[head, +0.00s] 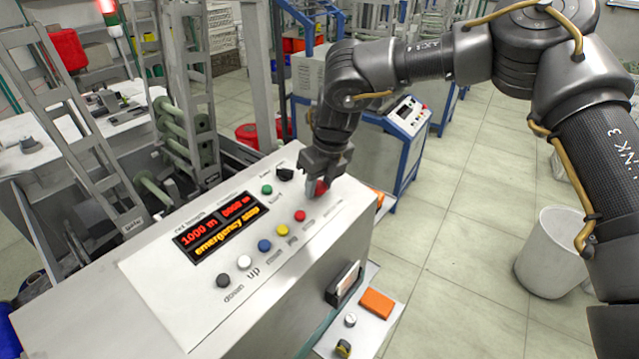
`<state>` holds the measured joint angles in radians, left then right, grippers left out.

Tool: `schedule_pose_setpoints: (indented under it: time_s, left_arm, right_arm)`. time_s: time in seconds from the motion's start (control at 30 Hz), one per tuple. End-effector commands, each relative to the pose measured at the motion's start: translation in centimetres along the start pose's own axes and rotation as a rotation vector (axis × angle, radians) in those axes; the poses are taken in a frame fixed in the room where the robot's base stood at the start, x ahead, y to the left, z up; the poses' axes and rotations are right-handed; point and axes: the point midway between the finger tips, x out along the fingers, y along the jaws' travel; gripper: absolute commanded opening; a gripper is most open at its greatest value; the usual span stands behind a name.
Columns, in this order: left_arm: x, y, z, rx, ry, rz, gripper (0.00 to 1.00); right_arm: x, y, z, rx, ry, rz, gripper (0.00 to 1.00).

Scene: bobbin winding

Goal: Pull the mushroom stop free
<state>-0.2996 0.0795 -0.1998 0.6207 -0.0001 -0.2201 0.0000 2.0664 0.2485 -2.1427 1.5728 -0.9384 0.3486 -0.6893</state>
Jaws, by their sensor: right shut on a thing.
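The red mushroom stop (320,187) sits at the right end of the white control panel (185,310), partly hidden by my gripper. My right gripper (318,193) comes down from above and is shut on the mushroom stop. The panel's display (221,228) shows red figures and the words "emergency stop" in yellow. My left gripper is not in view.
Black, white, blue, yellow and red buttons (264,246) line the panel's front, with a green button (267,189) and a black knob (284,174) behind. An orange box (377,303) lies on a lower shelf. A white bin (549,255) stands on the open tiled floor at right.

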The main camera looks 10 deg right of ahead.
Motion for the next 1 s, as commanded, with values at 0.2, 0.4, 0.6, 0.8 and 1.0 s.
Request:
schedule_pose_setpoints:
  time_s: [0.2,0.4,0.6,0.8,1.0]
  left_arm:
    - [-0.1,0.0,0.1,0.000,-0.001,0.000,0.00]
    - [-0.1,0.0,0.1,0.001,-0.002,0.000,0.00]
    - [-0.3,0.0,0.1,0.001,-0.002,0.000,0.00]
    - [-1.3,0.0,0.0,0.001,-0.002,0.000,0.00]
    - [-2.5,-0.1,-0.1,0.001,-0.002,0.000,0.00]
  right_arm:
    - [-0.1,0.0,0.0,0.001,-0.001,-0.001,0.55]
    - [-0.1,0.0,0.0,0.000,-0.001,0.000,0.62]
    - [-0.3,0.0,0.0,0.000,-0.001,0.000,0.62]
    - [-1.7,0.0,0.1,0.000,-0.001,0.000,0.62]
    - [-3.5,0.0,0.1,-0.001,-0.001,0.000,0.62]
